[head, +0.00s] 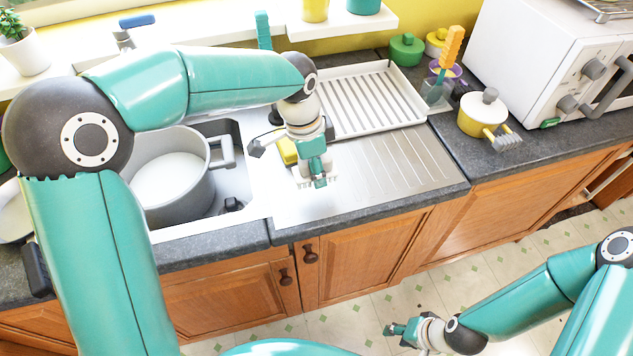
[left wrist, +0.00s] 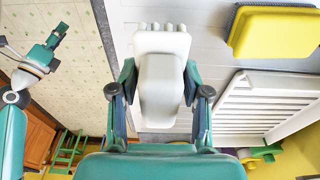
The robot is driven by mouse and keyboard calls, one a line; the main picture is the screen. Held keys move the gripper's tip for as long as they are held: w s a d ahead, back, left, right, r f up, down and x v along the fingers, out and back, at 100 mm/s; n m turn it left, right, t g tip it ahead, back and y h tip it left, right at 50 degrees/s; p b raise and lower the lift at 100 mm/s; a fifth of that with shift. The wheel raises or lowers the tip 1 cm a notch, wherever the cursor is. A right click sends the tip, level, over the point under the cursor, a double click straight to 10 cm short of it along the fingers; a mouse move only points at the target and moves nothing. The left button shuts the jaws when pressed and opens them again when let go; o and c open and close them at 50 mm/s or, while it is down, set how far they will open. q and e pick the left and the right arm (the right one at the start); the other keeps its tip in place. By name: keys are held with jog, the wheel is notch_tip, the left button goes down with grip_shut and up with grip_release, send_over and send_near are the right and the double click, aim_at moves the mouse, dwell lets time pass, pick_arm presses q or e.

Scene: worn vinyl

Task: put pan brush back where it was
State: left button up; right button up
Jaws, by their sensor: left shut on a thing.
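The pan brush (left wrist: 160,85), with a pale body and a row of short bristle tufts at its end, is held between the two fingers of my left gripper (left wrist: 160,92) in the left wrist view. In the head view my left gripper (head: 316,168) is over the steel surface between the sink and the drainer. Only the brush's tufts (head: 320,184) and edges show below it; whether they touch the steel I cannot tell. My right gripper (head: 402,331) is low over the floor, away from the counter, and its jaws are too small to judge.
A yellow sponge (left wrist: 275,30) lies beside the brush. A white dish rack (head: 365,97) stands behind, and a large grey pot (head: 172,180) sits in the sink at left. At right are a yellow pot (head: 479,115), an orange-handled utensil (head: 451,46) and a white microwave (head: 545,60).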

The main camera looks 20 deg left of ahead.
aim_at(315, 193)
pick_arm(q)
jog(key=shift+f, duration=2.75)
jog(key=o, duration=1)
jog(key=r, duration=0.4)
jog(key=a+r, duration=0.1)
jog(key=r, duration=0.3)
jog(key=s+r, duration=0.1)
jog(key=r, duration=0.3)
jog(key=shift+a, duration=0.2)
